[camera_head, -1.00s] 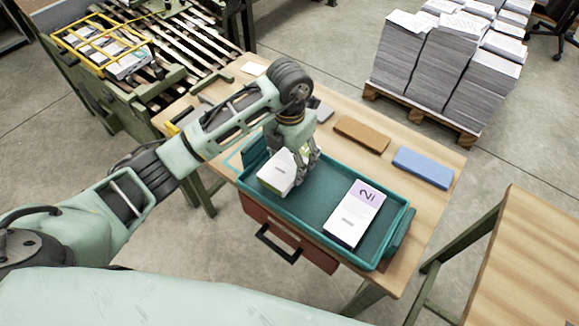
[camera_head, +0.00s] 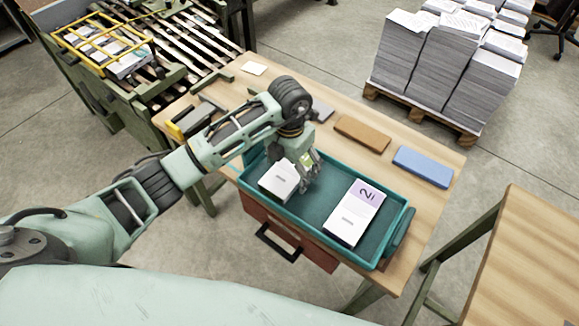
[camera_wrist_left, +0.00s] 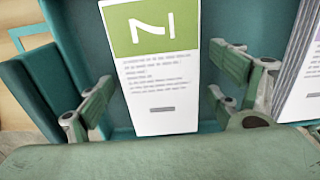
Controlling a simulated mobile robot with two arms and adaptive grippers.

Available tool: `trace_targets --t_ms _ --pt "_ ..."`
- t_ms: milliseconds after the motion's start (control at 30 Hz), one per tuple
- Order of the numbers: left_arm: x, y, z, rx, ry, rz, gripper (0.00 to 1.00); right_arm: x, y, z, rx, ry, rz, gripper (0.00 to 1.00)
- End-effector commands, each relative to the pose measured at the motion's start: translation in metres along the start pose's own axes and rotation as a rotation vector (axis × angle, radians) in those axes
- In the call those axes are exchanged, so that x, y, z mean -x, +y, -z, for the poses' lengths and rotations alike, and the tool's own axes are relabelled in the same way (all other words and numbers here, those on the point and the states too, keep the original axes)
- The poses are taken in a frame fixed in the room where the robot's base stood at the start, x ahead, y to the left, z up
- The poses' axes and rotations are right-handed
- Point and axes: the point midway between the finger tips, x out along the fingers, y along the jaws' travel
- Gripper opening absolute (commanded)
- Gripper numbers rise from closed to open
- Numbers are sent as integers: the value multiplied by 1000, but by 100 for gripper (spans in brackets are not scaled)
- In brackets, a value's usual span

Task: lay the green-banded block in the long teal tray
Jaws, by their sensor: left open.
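The green-banded block (camera_head: 279,181) is white with a green band at one end. It lies in the left part of the long teal tray (camera_head: 318,243). In the left wrist view the block (camera_wrist_left: 158,92) lies between the parted fingers, with its green band at the top; the tray (camera_wrist_left: 72,62) shows around it. My left gripper (camera_head: 308,180) is open at the block's green end, which it partly hides in the head view. The open left gripper also shows in the left wrist view (camera_wrist_left: 165,95). My right gripper is not in view.
A purple-banded block (camera_head: 356,215) lies in the tray's right part, with bare tray floor between the two blocks. Behind the tray, a brown block (camera_head: 362,133) and a blue block (camera_head: 423,167) lie on the wooden table (camera_head: 440,203). A yellow rack (camera_head: 100,45) stands at upper left.

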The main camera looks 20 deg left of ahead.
Motion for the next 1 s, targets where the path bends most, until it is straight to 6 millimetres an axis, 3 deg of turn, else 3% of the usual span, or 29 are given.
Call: trace_targets --t_ms 267,800,1000 --pt "7 0 -1 0 -3 0 85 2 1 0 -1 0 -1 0" --pt "109 1 -1 0 -3 -2 85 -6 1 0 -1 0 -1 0" --pt "122 0 0 0 0 0 85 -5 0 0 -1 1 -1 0"
